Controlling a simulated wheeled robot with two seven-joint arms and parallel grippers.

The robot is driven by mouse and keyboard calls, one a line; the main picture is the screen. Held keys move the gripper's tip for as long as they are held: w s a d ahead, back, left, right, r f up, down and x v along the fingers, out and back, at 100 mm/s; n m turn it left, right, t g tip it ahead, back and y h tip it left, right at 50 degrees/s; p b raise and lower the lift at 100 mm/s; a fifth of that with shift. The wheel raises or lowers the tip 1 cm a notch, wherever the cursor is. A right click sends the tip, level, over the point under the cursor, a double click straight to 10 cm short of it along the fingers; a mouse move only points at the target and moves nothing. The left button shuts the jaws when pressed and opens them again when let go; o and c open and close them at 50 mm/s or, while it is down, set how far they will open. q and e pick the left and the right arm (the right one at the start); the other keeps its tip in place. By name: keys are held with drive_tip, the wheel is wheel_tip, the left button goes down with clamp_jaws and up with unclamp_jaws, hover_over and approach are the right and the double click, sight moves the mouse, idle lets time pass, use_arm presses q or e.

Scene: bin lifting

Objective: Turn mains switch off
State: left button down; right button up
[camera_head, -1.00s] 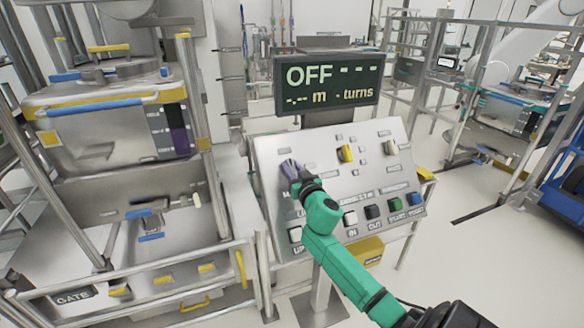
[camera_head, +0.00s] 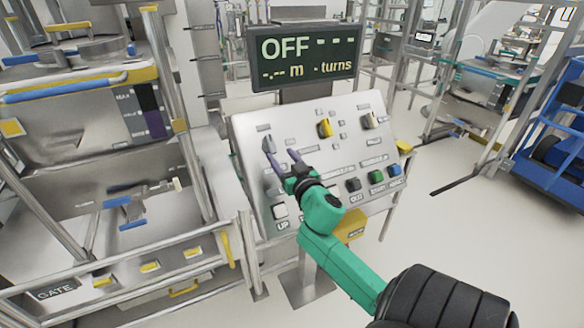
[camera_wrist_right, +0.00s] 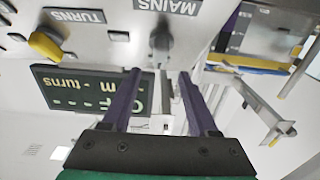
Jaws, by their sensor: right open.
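The mains switch (camera_head: 268,144) is a grey knob at the upper left of the sloping control panel (camera_head: 345,150). In the right wrist view, which is upside down, the mains switch (camera_wrist_right: 161,42) shows under its MAINS label, beyond my fingertips. My right gripper (camera_head: 280,153) is open, with its purple fingers just in front of the knob. In the wrist view a gap shows between the fingers and the knob, and nothing is between them. The display (camera_head: 305,58) above the panel reads OFF with dashes. My left gripper is not in view.
A metal frame with a GATE sign (camera_head: 57,292) stands at left.

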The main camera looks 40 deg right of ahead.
drive_tip(key=b+v, duration=0.1)
drive_tip(key=v, duration=0.5)
drive_tip(key=shift+s, duration=0.3)
